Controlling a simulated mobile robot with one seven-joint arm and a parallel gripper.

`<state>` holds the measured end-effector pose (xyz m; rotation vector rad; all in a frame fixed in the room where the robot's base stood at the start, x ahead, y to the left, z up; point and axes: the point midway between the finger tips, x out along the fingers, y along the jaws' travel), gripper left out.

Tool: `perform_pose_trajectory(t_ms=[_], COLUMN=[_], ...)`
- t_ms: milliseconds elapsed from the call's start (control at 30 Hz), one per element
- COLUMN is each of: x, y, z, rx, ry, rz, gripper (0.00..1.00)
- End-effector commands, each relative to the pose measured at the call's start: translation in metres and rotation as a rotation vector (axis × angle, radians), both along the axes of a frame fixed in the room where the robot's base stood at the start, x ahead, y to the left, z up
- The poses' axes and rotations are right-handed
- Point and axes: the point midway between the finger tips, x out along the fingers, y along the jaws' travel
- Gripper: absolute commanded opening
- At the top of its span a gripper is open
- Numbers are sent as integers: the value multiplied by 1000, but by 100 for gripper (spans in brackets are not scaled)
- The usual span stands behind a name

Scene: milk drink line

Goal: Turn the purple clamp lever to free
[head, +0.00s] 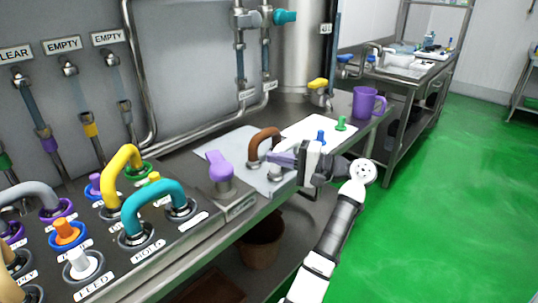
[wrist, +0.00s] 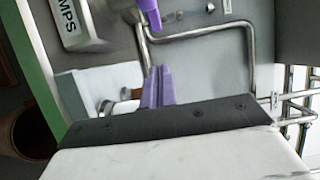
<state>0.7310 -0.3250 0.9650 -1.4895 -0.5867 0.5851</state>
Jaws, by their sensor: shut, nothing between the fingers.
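The purple clamp lever (head: 219,167) stands on a short round base at the right end of the control panel. In front of it is a label plate (head: 240,207), whose letters "MPS" show in the wrist view (wrist: 67,20). My gripper (head: 272,158) is to the right of the lever, fingers pointing left towards it. Its pale purple fingers (wrist: 158,68) are together and empty. In the wrist view the lever (wrist: 149,12) shows at the top edge, beyond the fingertips with a gap, and is partly cut off. The lever's setting marks are not readable.
A brown arched handle (head: 265,141) stands on a pale plate (head: 229,145) behind my gripper. A purple mug (head: 366,103) stands at the bench's right. Teal (head: 152,198) and yellow (head: 121,172) arched handles crowd the panel at left. Pipes (wrist: 206,30) run behind.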

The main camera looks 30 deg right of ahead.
Motion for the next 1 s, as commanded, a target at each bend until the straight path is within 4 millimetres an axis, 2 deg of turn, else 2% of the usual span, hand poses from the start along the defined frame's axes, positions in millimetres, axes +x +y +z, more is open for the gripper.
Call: perform_pose_trajectory(t_ms=[367,600,1000], x=[58,57,58], y=[56,86,93], z=[2,1,0], rx=[-1,0,-1], ry=[2,1,1], rz=[4,2,2], gripper=[0,0,0])
